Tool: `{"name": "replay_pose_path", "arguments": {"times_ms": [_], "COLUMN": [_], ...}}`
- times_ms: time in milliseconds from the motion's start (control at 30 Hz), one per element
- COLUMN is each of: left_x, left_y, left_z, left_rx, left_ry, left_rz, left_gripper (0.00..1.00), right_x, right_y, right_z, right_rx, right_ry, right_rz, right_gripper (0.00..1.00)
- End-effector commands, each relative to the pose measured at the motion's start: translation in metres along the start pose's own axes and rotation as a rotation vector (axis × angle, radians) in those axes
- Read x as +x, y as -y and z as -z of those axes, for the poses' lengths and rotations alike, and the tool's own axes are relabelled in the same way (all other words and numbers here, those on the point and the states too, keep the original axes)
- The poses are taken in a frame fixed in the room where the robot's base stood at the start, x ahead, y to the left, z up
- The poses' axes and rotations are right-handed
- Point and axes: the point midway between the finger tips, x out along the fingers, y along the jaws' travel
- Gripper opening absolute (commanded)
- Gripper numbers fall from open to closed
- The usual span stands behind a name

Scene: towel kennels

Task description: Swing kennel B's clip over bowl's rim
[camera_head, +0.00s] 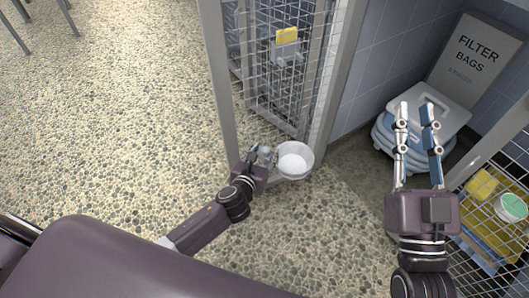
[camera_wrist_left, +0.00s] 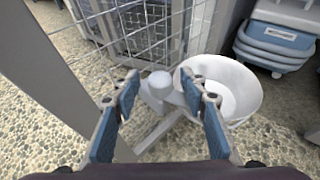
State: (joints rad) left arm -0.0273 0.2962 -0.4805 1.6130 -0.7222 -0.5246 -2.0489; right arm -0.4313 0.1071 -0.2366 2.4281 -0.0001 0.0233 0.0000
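A white bowl (camera_head: 295,160) sits at the foot of the kennel's front post, and its inside looks white. It also shows in the left wrist view (camera_wrist_left: 238,88), at the right finger. A pale grey clip with a rounded knob (camera_wrist_left: 157,86) stands beside the bowl's rim, with a bar running down from it. Whether it touches the rim cannot be told. My left gripper (camera_head: 264,155) is at the bowl's left side; its fingers (camera_wrist_left: 160,84) stand apart with the knob between them. No firm grip shows. My right gripper (camera_head: 416,112) is open and empty at the right.
A filter bags box (camera_head: 470,58) and a blue-white appliance (camera_head: 385,135) stand at the right. A wire basket (camera_head: 475,225) is front right.

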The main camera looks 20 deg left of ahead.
Motion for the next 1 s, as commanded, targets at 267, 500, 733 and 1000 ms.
{"name": "replay_pose_path", "arguments": {"times_ms": [267,500,733,1000], "left_x": [-0.0002,-0.0003,-0.0005,-0.0003], "left_y": [0.0002,0.0002,0.0008,0.0042], "left_z": [0.0000,0.0001,0.0004,-0.0003], "left_rx": [-0.001,-0.001,-0.010,-0.060], "left_ry": [0.000,0.000,-0.001,-0.001], "left_rz": [0.000,0.000,-0.016,-0.134], "left_gripper": [0.26,0.00,0.00,0.00], "right_x": [0.0001,0.0001,0.0003,0.0010], "right_y": [0.0000,0.0001,0.0001,-0.0009], "right_z": [-0.0002,-0.0004,-0.0009,-0.0094], "right_rx": [0.000,0.000,0.000,-0.001], "right_ry": [0.001,0.002,0.005,0.048], "right_rz": [0.000,0.000,0.000,-0.002], "right_gripper": [0.22,0.22,0.22,0.22]}}
